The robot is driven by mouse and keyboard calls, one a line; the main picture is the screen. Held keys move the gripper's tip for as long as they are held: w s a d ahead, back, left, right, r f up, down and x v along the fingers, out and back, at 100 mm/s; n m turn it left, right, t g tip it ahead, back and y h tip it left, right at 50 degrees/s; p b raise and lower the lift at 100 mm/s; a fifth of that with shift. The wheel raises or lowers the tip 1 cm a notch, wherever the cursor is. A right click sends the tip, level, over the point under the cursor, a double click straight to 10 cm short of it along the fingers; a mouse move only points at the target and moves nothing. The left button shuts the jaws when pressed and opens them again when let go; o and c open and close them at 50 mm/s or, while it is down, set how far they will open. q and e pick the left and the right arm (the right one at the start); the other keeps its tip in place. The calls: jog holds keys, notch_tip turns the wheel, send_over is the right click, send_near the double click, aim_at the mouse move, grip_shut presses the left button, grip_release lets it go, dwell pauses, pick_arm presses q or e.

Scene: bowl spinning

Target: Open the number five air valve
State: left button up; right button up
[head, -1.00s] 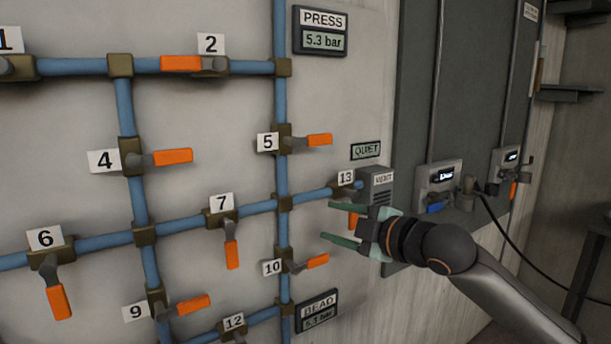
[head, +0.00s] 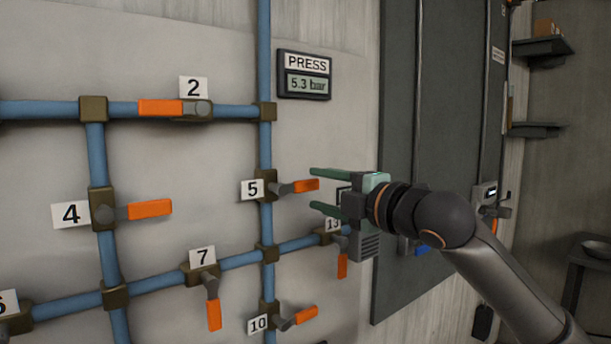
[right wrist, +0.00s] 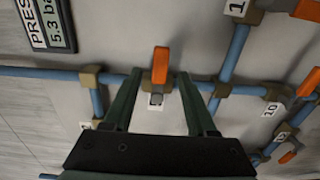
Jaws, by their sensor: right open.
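The number five valve has a white "5" label (head: 252,189) and an orange lever (head: 306,186) that points right, across its vertical blue pipe (head: 265,145). My right gripper (head: 313,188) is open at the lever's free end, one finger above and one below. In the right wrist view the orange lever (right wrist: 160,62) appears between the two spread fingertips. I cannot tell whether the fingers reach far enough in depth to surround it, and I see no clear contact. My left gripper is not in view.
The number 13 valve's orange lever (head: 342,266) hangs just below my right gripper. The number 10 lever (head: 306,315) is lower down. A PRESS display (head: 304,75) reading 5.3 bar is above. A dark grey panel (head: 398,130) stands to the right.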

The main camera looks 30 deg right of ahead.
aim_at(308, 187)
jog(key=w, duration=0.4)
jog(key=shift+w+a+p, duration=0.15)
jog(key=shift+w+p, duration=0.2)
jog(key=shift+w, duration=0.05)
grip_shut()
dwell(1.1)
